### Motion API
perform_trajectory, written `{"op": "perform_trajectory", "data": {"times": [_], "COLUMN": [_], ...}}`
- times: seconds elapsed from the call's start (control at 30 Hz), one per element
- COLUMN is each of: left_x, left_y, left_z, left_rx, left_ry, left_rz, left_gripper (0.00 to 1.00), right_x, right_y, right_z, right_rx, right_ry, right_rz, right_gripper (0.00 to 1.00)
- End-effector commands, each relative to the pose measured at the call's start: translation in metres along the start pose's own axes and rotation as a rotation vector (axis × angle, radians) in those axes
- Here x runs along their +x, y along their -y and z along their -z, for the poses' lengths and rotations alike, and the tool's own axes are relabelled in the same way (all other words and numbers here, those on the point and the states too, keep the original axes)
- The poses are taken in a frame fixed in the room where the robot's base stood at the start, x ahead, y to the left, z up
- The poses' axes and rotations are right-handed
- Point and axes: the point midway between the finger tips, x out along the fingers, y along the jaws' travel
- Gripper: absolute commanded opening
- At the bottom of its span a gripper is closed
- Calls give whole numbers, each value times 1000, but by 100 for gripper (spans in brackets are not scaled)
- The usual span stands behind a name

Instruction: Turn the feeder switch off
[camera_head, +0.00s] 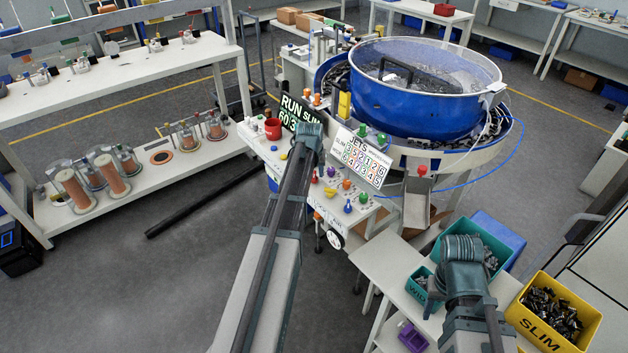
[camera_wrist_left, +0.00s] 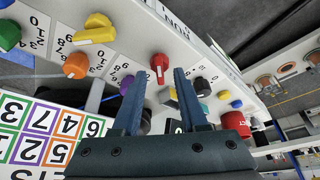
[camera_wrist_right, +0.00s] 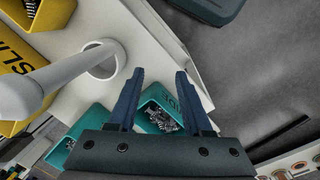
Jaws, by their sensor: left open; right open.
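A sloped control panel (camera_head: 330,205) with coloured knobs stands in front of the blue feeder bowl (camera_head: 415,85). In the left wrist view a red rotary switch (camera_wrist_left: 159,66) shows on the panel, between and beyond the fingertips of my left gripper (camera_wrist_left: 160,82). I cannot read a label naming the feeder switch. That gripper is open and empty; I cannot tell the gap to the knob. In the head view my left wrist (camera_head: 308,138) covers part of the panel. My right gripper (camera_wrist_right: 160,76) is open and empty, over the right bench near a small teal bin (camera_wrist_right: 160,106).
Other knobs crowd close by: yellow (camera_wrist_left: 95,30), orange (camera_wrist_left: 76,66) and black (camera_wrist_left: 201,87). A number board (camera_head: 361,157) stands on the panel. A yellow SLIM bin (camera_head: 590,318) stands at the right bench's end.

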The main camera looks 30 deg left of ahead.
Motion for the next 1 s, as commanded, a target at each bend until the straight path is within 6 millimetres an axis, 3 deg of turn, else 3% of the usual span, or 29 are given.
{"op": "perform_trajectory", "data": {"times": [0.33,0.57,1.0], "left_x": [5,5,5], "left_y": [0,0,0], "left_z": [0,0,0], "left_rx": [0,0,-14], "left_ry": [0,0,0], "left_rz": [0,0,6], "left_gripper": [42,1,0], "right_x": [4,4,4], "right_y": [0,0,0], "right_z": [0,0,0], "right_rx": [0,0,0], "right_ry": [0,0,0], "right_rz": [0,0,0], "right_gripper": [50,50,50]}}
